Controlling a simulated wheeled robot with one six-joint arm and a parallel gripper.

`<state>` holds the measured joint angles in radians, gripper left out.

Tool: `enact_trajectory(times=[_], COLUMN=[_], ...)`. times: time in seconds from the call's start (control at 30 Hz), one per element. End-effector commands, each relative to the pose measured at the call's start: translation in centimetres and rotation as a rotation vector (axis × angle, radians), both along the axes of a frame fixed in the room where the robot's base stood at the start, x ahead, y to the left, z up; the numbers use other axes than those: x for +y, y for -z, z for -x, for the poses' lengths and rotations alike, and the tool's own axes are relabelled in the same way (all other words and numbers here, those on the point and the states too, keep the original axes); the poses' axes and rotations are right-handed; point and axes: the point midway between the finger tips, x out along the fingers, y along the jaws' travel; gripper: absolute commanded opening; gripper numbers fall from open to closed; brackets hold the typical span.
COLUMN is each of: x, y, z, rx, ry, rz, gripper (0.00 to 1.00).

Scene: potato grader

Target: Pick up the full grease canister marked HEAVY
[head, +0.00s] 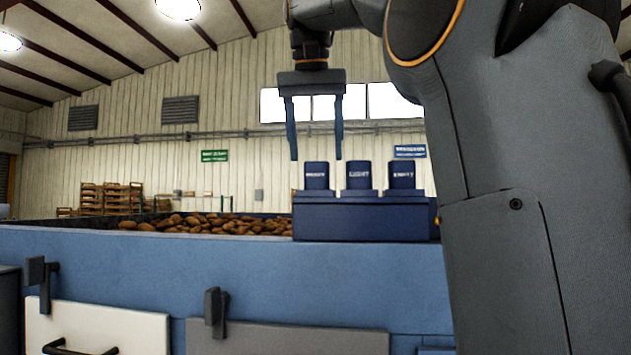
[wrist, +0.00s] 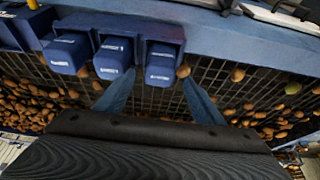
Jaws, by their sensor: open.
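Three dark blue canisters stand upright in a blue rack (head: 360,218). In the head view the middle canister (head: 359,176) reads LIGHT and the right canister (head: 402,176) seems to read EMPTY. The label on the left canister (head: 317,177) is too blurred to read surely. My gripper (head: 316,158) is open and empty, its two blue fingers pointing down above the left canister, one to each side. In the wrist view the rightmost canister (wrist: 162,58) lies between the finger directions of my gripper (wrist: 158,78). I cannot tell whether the fingertips touch it.
The rack stands at the blue machine wall (head: 220,270). Brown potatoes (head: 210,223) lie to its left, and on the dark grid in the wrist view. The other two canisters stand close by. Wooden crates (head: 105,197) are stacked far back.

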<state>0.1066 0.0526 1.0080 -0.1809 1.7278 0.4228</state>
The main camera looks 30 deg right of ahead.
Motion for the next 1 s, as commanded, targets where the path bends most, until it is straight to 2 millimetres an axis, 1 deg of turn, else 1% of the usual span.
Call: enact_trajectory(times=[0.33, 0.43, 0.63, 0.67, 0.7, 0.93, 0.97, 1.0], x=[-0.8, -0.9, -1.0, -1.0, -1.0, -0.9, -0.9, -1.0], y=[3.8, 4.3, 4.4, 4.4, 4.4, 4.4, 4.4, 4.3], z=[-1.0, -1.2, -1.2, -1.2, -1.2, -1.2, -1.2, -1.2], rx=[0.000, 0.000, -0.001, -0.001, -0.001, -0.001, -0.001, -0.002], ry=[0.003, 0.003, 0.003, 0.003, 0.003, 0.003, 0.003, 0.003], rz=[0.000, 0.000, 0.000, 0.000, 0.000, 0.000, 0.000, 0.000], gripper=[0.62, 0.62, 0.62, 0.61, 0.54, 0.15, 0.11, 0.11])
